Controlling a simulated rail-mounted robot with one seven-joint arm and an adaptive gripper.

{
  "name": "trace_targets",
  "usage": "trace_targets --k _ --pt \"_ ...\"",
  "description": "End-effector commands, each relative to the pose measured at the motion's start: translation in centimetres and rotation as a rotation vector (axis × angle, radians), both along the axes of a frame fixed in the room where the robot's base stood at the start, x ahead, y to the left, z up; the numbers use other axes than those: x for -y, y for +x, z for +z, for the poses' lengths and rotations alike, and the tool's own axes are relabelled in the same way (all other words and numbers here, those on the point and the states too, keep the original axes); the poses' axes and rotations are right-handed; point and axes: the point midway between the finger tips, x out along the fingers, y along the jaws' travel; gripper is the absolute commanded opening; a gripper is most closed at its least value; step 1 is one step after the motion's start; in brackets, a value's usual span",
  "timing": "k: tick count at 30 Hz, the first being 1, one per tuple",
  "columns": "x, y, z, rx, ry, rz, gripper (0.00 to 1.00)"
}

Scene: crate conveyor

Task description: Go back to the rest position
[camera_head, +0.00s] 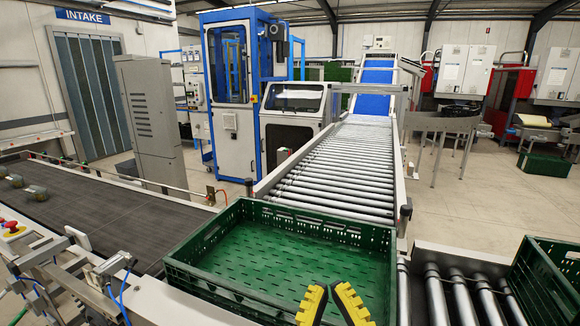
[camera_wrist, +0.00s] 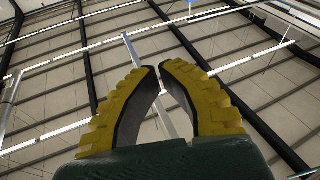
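My gripper (camera_head: 331,288) has two ribbed yellow and black fingers. In the camera_head view it is at the bottom edge, in front of the near side of an open green crate (camera_head: 230,284). In the camera_wrist view the fingers (camera_wrist: 159,70) point up toward the ceiling. Their tips lean in and nearly meet, with nothing held between them. The crate floor that shows is bare; my fingers hide a small part of the near side.
A dark belt (camera_head: 125,222) on the left carries round jars (camera_head: 36,193). A roller conveyor (camera_head: 335,172) runs away behind the crate. Another green crate (camera_head: 548,270) stands at the right on short rollers (camera_head: 465,300). A grey cabinet (camera_head: 150,120) stands behind the belt.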

Motion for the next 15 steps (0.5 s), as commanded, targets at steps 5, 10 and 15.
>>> trace_targets --k 5,10,15 --pt "2.2 -4.5 6.8 0.111 0.156 0.050 0.00" --pt "2.1 -4.5 12.2 0.111 0.154 0.048 0.00" --pt "2.1 -4.4 19.0 0.111 0.155 0.047 0.00"
